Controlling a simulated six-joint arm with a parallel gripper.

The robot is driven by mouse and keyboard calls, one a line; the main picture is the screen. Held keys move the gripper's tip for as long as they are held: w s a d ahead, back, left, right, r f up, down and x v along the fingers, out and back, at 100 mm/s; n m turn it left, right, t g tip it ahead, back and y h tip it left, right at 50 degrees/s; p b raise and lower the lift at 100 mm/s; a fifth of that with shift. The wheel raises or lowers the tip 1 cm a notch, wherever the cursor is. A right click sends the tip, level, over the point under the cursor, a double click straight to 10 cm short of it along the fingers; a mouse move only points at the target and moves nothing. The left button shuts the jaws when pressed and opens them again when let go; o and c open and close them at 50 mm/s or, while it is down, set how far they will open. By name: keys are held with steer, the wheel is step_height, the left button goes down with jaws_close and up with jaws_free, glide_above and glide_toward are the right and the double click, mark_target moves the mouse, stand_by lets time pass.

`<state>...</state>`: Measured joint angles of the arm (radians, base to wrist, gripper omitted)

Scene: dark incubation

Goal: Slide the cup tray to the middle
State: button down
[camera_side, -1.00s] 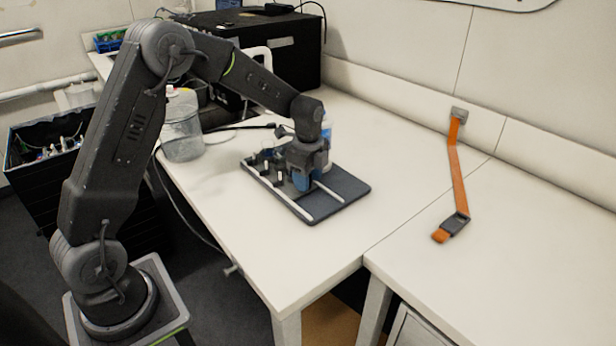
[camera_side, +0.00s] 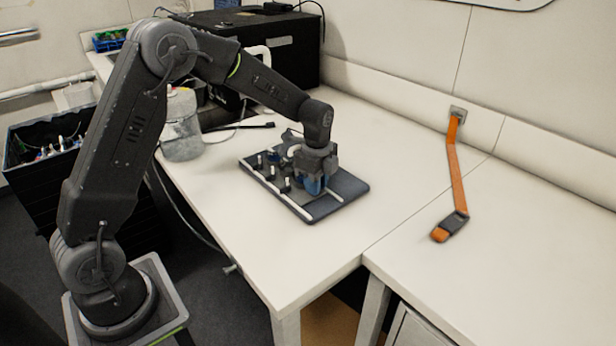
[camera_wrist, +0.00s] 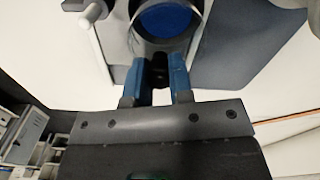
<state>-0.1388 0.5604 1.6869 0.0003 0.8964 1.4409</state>
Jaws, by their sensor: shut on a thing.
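The dark board (camera_side: 350,186) lies on the white bench, with two pale rails (camera_side: 290,203) and several upright pegs on its left part. My gripper (camera_side: 314,187) is low over the board's right half, with its blue fingers pointing down. In the wrist view the fingers (camera_wrist: 160,85) are closed on a small dark handle (camera_wrist: 160,66). Just beyond it is a round cup with a grey rim and blue inside (camera_wrist: 166,18), which appears to belong to the cup tray. The tray itself is mostly hidden by my gripper.
A clear jar (camera_side: 181,128) stands left of the board near dark cables. A large black case (camera_side: 262,50) is at the back. An orange strap (camera_side: 456,180) lies to the right.

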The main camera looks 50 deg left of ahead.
steer(key=shift+d, duration=0.75)
steer(key=c, duration=1)
jaws_free()
step_height(320, 180, up, 14)
steer(key=shift+f, duration=0.1)
